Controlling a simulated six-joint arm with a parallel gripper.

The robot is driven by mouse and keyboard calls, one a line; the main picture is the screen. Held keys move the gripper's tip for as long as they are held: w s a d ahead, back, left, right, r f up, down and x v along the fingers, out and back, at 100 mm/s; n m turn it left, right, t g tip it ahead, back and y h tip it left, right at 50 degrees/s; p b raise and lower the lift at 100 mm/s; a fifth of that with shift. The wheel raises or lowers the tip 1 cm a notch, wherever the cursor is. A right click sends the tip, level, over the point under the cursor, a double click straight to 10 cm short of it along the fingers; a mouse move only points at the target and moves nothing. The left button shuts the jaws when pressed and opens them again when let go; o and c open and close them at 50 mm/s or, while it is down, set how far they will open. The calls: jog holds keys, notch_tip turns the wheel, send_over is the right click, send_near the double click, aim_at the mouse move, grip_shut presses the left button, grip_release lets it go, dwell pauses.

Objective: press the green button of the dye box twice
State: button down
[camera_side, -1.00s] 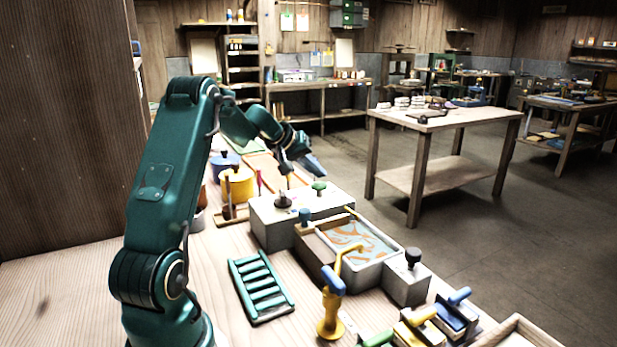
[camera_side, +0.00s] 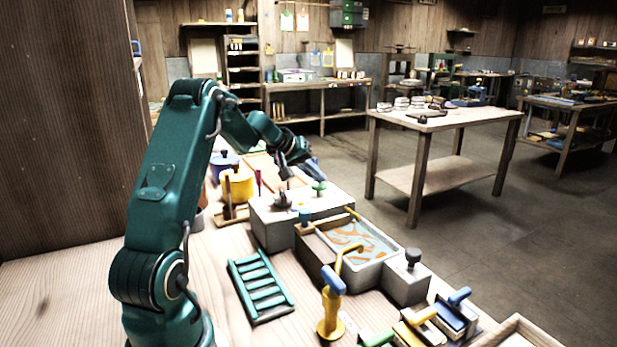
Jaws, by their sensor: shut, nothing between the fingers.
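The dye box (camera_side: 275,233) is a pale grey block on the bench, right of my arm. Its green button (camera_side: 319,187) stands on top toward the right end, and a dark knob (camera_side: 282,201) sits to its left. My gripper (camera_side: 317,176) is shut and empty, angled down with its tip at the top of the green button. I cannot tell whether the tip touches the button or stays just above or behind it. The blurred fingers blend into the dark background.
A basin (camera_side: 372,262) of blue and orange liquid adjoins the box in front, with a blue knob (camera_side: 305,215) beside it. A yellow pot (camera_side: 237,186) stands behind left. A green rack (camera_side: 261,287) and a yellow stand (camera_side: 330,312) are nearer. Bare bench lies left of the rack.

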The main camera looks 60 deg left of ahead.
aim_at(316, 186)
jog(key=shift+f, duration=0.8)
dwell(0.6)
jog(key=shift+r, duration=1.4)
jog(key=shift+r, duration=0.1)
jog(key=shift+r, duration=2.45)
